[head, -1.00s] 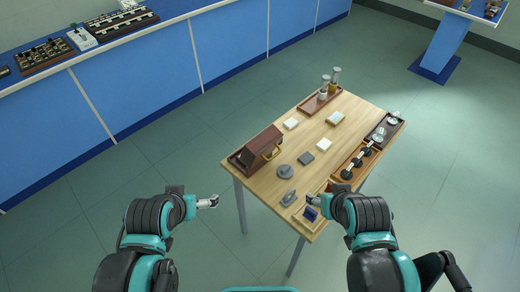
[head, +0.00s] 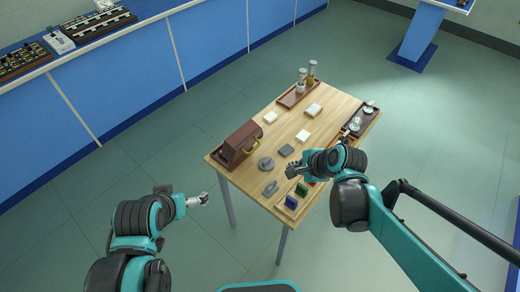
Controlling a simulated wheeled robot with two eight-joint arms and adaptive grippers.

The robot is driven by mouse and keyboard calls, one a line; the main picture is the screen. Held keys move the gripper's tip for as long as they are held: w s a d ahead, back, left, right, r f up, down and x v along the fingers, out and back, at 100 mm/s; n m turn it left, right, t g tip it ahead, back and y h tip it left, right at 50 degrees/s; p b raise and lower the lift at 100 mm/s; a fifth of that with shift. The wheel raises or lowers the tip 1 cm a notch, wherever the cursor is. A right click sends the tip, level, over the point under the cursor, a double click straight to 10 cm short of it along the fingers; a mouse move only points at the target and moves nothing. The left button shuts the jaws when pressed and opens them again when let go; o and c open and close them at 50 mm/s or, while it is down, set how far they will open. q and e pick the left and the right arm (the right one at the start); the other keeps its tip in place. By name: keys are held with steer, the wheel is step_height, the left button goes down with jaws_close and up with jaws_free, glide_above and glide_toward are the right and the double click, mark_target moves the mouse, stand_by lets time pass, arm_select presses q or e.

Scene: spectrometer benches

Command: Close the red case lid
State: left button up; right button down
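The red-brown case (head: 238,146) stands at the left edge of the wooden table, with a yellow handle on its right side. Its lid looks raised at a slant, but how far open it is cannot be told at this size. My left gripper (head: 204,198) is off the table, in front of and left of the case, apart from it. My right gripper (head: 292,170) is over the table, to the right of the case and apart from it. The fingers of both are too small to read.
On the table (head: 262,198) are a grey disc (head: 266,163), a dark grey square (head: 286,150), pale blocks and a metal piece (head: 270,188). Blue (head: 291,202) and green (head: 302,189) blocks sit at the front. Trays (head: 298,94) line the back and right. Floor left of the table is free.

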mark_target(245, 146)
steer(key=w+a+f+m+y+b, duration=0.1)
steer(key=w+a+f+m, duration=0.3)
steer(key=w+m, duration=0.1)
steer(key=w+a+f+m+y+b, duration=0.1)
steer(key=w+a+f+m, duration=0.2)
steer(key=w, duration=0.4)
steer(key=shift+w+a+f+m+b, duration=0.2)
steer(key=shift+a+f+m+b, duration=0.15)
steer(key=shift+a+m, duration=0.55)
steer(key=shift+d+r, duration=0.1)
steer(key=shift+d, duration=0.05)
